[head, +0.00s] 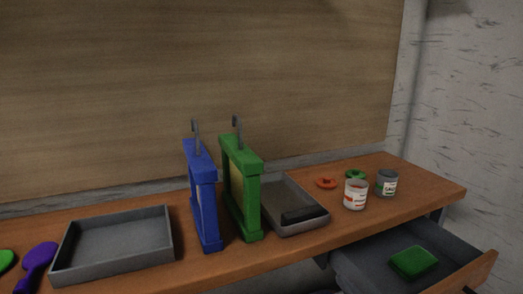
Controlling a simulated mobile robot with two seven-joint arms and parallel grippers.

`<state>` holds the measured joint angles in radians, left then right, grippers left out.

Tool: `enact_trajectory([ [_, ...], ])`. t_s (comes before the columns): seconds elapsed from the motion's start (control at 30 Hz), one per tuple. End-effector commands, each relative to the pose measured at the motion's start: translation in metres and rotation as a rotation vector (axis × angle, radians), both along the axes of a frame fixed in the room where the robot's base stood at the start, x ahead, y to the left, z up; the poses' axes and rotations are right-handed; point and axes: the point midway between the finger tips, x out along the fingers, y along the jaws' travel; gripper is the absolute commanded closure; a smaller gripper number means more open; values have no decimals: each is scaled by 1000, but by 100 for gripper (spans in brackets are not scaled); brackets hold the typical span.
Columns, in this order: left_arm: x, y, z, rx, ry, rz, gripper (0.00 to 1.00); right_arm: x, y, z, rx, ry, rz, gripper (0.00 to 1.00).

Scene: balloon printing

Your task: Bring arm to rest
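Neither of my grippers shows in the head view, and no arm is in sight. On the wooden table (270,260) stand a blue frame (203,205) and a green frame (243,190), upright side by side, each with a metal hook on top. A grey tray (112,277) on the left looks empty. A second grey tray (318,219) behind the green frame holds a dark item (297,215). A purple balloon-shaped piece (40,256) and part of a green piece (6,259) lie at the left edge.
Two cans, one with a red-lettered label (355,195) and one with green lettering (387,184), stand on the right. An orange ring (326,183) and a green ring (355,174) lie behind them. An open drawer (460,267) with a green block (413,262) juts out in front.

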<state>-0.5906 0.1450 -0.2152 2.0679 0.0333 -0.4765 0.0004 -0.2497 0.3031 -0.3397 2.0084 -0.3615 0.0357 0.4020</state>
Motion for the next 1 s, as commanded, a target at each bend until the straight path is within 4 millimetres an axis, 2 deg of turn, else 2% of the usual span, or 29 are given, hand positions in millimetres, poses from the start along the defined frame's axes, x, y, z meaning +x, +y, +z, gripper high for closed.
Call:
enact_trajectory([
  [0.03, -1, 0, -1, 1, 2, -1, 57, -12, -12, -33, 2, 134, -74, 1],
  [0.1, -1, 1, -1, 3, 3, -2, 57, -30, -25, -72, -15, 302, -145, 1],
  [0.2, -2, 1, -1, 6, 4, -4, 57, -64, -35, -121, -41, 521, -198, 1],
  [0.3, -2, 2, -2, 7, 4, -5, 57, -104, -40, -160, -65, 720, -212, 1],
  [0.33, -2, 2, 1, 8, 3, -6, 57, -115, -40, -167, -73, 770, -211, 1],
  [0.37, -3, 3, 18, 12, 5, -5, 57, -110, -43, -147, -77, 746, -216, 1],
  [0.4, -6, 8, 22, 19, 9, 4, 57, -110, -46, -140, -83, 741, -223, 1],
  [0.6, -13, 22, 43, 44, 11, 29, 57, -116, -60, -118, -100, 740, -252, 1],
  [0.77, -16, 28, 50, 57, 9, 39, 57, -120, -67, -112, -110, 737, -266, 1],
  [1.0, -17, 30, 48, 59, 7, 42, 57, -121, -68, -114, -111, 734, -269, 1],
])
